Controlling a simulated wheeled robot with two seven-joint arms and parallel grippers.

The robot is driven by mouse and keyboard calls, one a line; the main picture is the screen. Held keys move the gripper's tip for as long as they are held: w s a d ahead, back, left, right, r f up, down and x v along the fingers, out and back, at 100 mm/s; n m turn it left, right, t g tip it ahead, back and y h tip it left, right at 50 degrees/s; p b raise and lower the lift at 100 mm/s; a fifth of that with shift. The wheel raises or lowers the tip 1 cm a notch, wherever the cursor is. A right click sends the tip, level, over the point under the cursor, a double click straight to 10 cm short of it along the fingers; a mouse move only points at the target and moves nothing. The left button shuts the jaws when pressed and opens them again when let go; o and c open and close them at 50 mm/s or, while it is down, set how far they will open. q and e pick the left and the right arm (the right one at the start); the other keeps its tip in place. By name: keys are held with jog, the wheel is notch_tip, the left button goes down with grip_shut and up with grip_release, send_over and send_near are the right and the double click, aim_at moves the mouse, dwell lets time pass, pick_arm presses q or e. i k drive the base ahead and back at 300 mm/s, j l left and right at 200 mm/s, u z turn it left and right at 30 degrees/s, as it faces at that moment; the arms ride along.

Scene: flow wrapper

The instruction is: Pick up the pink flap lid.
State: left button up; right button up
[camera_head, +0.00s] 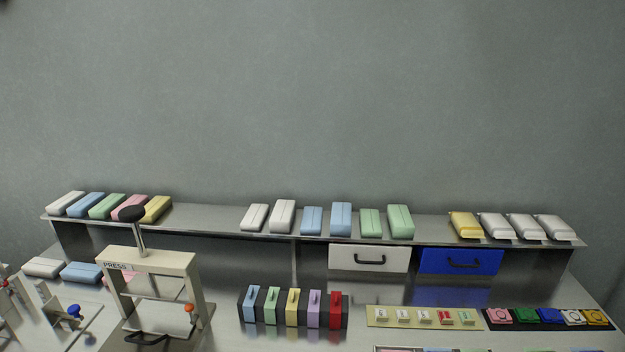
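A small pink piece (499,316) that looks like the pink flap lid lies at the left end of a dark strip (546,328) at the right front of the bench. It has a dark marking on top. Green, blue, white and yellow pieces of similar size lie in a row to its right. Neither of my grippers shows in the head view, and nothing touches the pink piece.
A press (150,262) with a black knob stands at left front. A raised shelf (225,226) holds several coloured packs, one of them pink (131,207). Below it are a white drawer (368,259) and a blue drawer (460,261). Coloured blocks (293,307) stand front centre.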

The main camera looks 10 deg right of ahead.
aim_at(496, 314)
jog(key=z, duration=1.6)
